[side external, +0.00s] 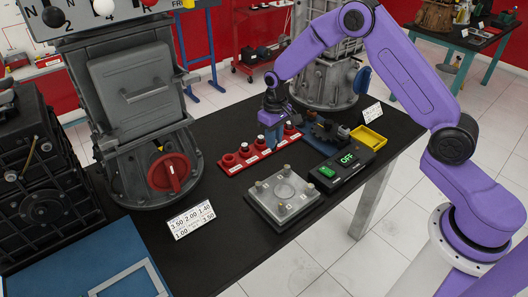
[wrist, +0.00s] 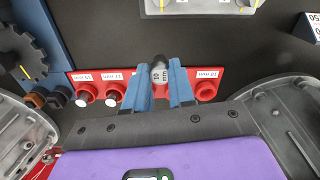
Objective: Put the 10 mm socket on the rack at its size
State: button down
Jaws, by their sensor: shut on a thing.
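The red socket rack (wrist: 233,76) lies below and behind the fingers, with white size labels too small to read surely. Its right holder (wrist: 206,91) looks empty; two left holders show white-tipped pieces. The middle of the rack is hidden by my fingers. In the side external view my gripper (side external: 273,139) is above the rack (side external: 231,168), and the socket cannot be made out.
A grey plate with several posts (side external: 283,197) and a black box with a green display (side external: 340,165) stand in front of the rack. A dark gear (side external: 326,131) and a yellow tray (side external: 368,137) are to its right. A large grey housing (side external: 135,90) stands left.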

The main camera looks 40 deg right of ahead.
jog(key=w+f, duration=0.1)
jog(key=f, duration=0.1)
jog(key=w+f, duration=0.1)
jog(key=w, duration=0.1)
jog(key=w+f, duration=0.1)
jog(key=f, duration=0.1)
jog(key=shift+w+a+f, duration=0.15)
jog(key=shift+a+f, duration=0.05)
jog(key=shift+f, duration=1.45)
jog(key=c, duration=1)
grip_release()
jog(key=shift+f, duration=0.15)
jog(key=shift+o, duration=0.2)
